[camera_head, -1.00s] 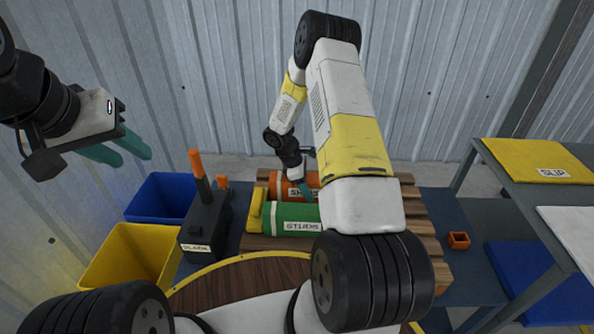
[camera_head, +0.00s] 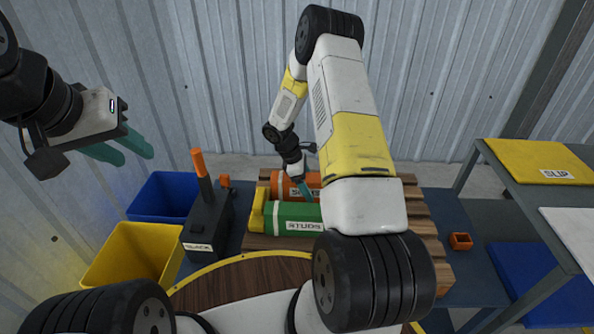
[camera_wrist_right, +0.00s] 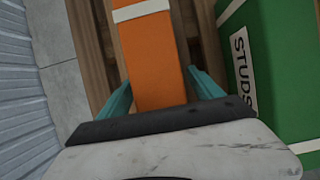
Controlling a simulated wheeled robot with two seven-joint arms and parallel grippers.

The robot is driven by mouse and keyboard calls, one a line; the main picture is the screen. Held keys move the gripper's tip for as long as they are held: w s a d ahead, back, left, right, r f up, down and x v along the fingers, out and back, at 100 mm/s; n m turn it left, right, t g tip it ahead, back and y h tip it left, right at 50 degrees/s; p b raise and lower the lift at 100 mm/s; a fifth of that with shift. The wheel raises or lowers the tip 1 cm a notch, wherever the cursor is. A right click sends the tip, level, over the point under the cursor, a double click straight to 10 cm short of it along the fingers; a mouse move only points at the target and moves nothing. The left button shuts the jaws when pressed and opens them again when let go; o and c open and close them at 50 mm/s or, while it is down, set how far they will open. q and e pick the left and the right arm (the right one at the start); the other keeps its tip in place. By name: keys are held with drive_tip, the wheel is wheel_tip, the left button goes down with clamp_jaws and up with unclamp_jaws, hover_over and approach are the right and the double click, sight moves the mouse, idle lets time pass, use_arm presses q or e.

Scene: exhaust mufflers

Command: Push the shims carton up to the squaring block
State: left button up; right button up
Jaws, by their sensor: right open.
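The orange shims carton (camera_head: 285,183) lies on a wooden pallet, its label partly hidden by my right gripper (camera_head: 304,190). In the right wrist view the orange carton (camera_wrist_right: 150,60) with its white band lies between the open fingers (camera_wrist_right: 160,92); I cannot tell whether they touch it. The green studs carton (camera_head: 290,211) lies beside it, nearer to me. A yellow block (camera_head: 257,210) stands at the green carton's left end; I cannot tell if it is the squaring block. My left gripper (camera_head: 133,160) is open and empty, high at the left.
Blue (camera_head: 160,198) and yellow (camera_head: 125,258) bins are further left. A small orange box (camera_head: 460,241) sits right of the pallet. A grey table (camera_head: 560,205) stands at the right.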

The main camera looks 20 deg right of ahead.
drive_tip(key=v, duration=0.6)
drive_tip(key=shift+a+r, duration=0.15)
